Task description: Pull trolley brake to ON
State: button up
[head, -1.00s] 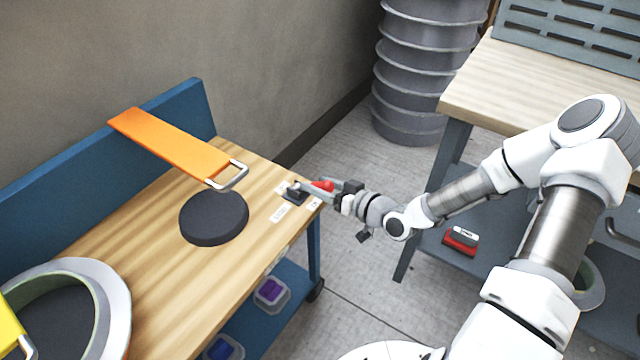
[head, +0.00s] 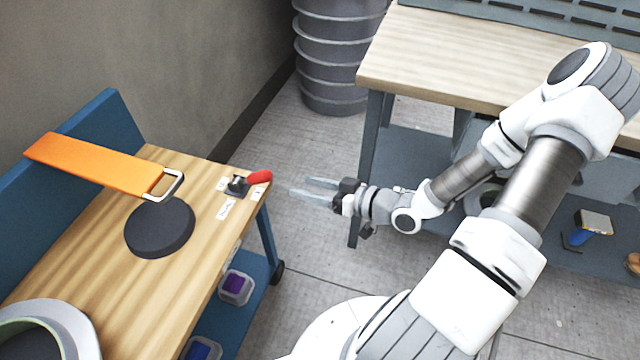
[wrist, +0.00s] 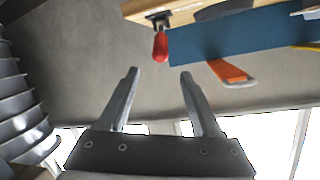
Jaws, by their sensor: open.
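The trolley brake is a small toggle clamp with a red handle (head: 260,177) and a dark metal base (head: 238,186). It sits at the right end of the trolley's wooden top (head: 100,262). The handle points right, out past the trolley's end. Small white labels (head: 225,209) lie around the base; their text is too small to read surely. My gripper (head: 298,187) is open and empty, to the right of the handle and apart from it. In the wrist view the red handle (wrist: 160,46) shows beyond my open fingers (wrist: 160,72).
An orange strap-like piece (head: 100,165) and a dark disc (head: 160,228) are on the trolley top. A ring-shaped mould (head: 82,325) is at front left. A workbench (head: 480,60) stands at right, grey stacked rings (head: 335,60) behind. Floor between is clear.

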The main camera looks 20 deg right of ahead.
jog(key=shift+v, duration=1.4)
